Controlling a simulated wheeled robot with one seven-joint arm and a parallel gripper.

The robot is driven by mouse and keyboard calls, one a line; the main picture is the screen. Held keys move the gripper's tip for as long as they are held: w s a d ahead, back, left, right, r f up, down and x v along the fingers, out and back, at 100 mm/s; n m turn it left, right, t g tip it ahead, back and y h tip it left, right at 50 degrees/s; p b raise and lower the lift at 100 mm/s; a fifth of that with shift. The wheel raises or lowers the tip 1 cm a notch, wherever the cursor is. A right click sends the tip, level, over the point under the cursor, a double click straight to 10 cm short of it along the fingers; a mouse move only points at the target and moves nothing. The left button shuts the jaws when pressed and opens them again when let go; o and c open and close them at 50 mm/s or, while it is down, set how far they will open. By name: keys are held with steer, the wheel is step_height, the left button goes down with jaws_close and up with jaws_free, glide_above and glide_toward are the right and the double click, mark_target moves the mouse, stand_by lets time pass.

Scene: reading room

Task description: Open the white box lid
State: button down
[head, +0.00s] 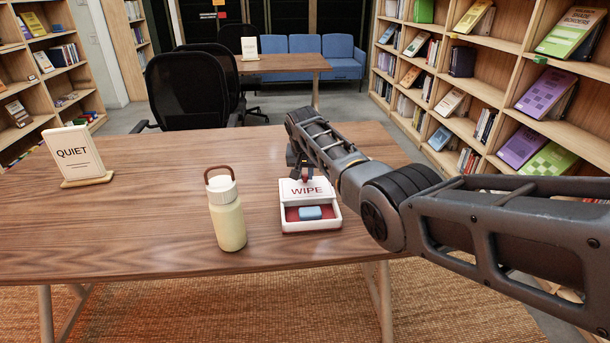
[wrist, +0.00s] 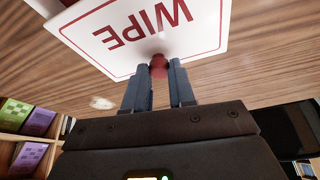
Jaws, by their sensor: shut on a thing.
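The white box (head: 311,224) stands on the wooden table with a red interior and a small blue block (head: 310,212) inside. Its lid (head: 307,190), white with a red border and the word WIPE, is raised at the back of the box, leaving the front of the interior exposed. In the wrist view the lid (wrist: 108,38) fills the top, with a red knob (wrist: 158,66) at its edge. My gripper (wrist: 158,72) is shut on this knob, its two fingers on either side. In the head view my gripper (head: 305,172) is at the lid's upper edge, partly hidden by my arm.
A cream bottle (head: 228,222) with a brown loop handle stands left of the box. A QUIET sign (head: 75,155) stands at the table's left. The table (head: 150,215) is clear between them. Black chairs (head: 188,90) stand behind, and bookshelves (head: 500,80) line the right.

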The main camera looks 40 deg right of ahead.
mark_target(304, 188)
steer(key=c, duration=0.9)
jaws_free()
steer(key=shift+c, duration=0.2)
steer(key=p+v, duration=0.1)
steer(key=v, duration=0.7)
steer(key=shift+f, duration=0.1)
steer(key=shift+s, duration=0.1)
